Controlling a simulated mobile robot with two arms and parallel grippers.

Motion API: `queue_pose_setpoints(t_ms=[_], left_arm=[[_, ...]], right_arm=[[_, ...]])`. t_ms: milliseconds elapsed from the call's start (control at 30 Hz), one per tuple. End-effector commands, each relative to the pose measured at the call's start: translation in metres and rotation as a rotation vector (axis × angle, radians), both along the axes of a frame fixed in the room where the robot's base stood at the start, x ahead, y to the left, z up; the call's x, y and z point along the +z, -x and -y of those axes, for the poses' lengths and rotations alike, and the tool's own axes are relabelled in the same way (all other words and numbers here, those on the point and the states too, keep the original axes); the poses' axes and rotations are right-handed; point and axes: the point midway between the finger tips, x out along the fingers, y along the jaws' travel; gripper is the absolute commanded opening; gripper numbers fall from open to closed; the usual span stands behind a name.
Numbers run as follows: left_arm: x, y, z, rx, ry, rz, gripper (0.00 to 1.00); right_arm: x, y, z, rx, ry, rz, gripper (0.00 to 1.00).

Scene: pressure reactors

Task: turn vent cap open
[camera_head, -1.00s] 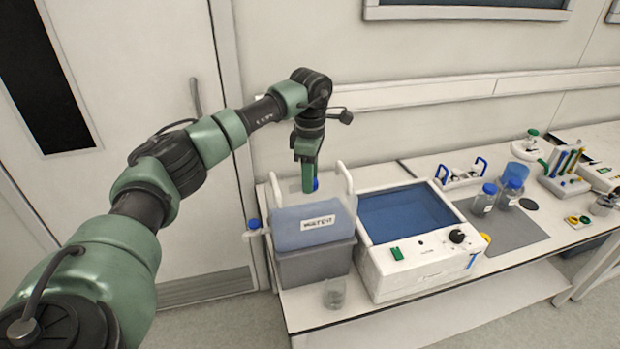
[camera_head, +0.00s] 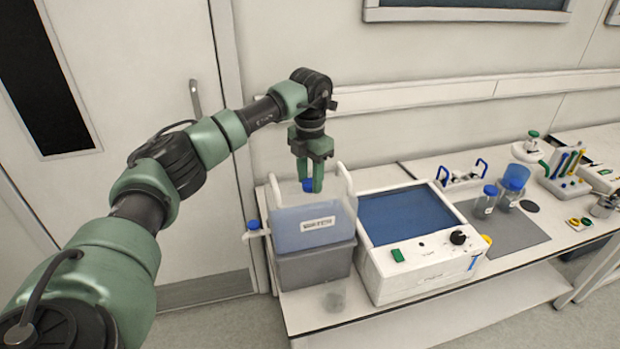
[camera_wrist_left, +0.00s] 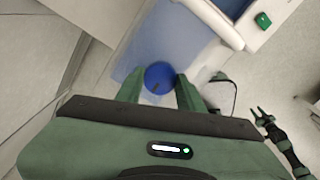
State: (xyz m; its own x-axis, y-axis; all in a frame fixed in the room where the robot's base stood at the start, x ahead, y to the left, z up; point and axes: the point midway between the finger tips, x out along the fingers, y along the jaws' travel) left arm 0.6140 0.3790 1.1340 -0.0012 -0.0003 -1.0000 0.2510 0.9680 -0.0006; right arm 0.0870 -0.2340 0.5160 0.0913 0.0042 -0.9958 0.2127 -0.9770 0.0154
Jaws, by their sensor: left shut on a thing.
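The blue vent cap (camera_head: 308,185) sits on top of the translucent water container (camera_head: 301,240), which has a white label on its front. My left gripper (camera_head: 310,187) points down over the container, shut on the cap. In the left wrist view the round blue cap (camera_wrist_left: 159,76) shows between the two green fingertips (camera_wrist_left: 158,88). The cap's underside and neck are hidden. My right gripper is not in the head view; a small dark green gripper-like part shows at the right of the left wrist view, too small to judge.
The container stands on a grey block (camera_head: 316,266), with a blue-capped spigot (camera_head: 254,226) at its left. A white water bath (camera_head: 415,262) stands close to its right. White handles rise beside the cap.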

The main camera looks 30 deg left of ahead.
Motion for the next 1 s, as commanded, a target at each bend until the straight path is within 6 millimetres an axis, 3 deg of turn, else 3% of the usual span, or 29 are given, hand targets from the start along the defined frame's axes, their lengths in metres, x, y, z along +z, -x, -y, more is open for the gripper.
queue_pose_setpoints(t_ms=[500,1000], left_arm=[[0.0021,-0.0013,0.0003,0.416,0.002,0.004,0.00],[0.0022,-0.0014,0.0004,0.552,0.002,0.005,0.00]], right_arm=[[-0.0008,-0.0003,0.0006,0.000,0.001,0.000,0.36],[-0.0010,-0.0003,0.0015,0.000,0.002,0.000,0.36]])
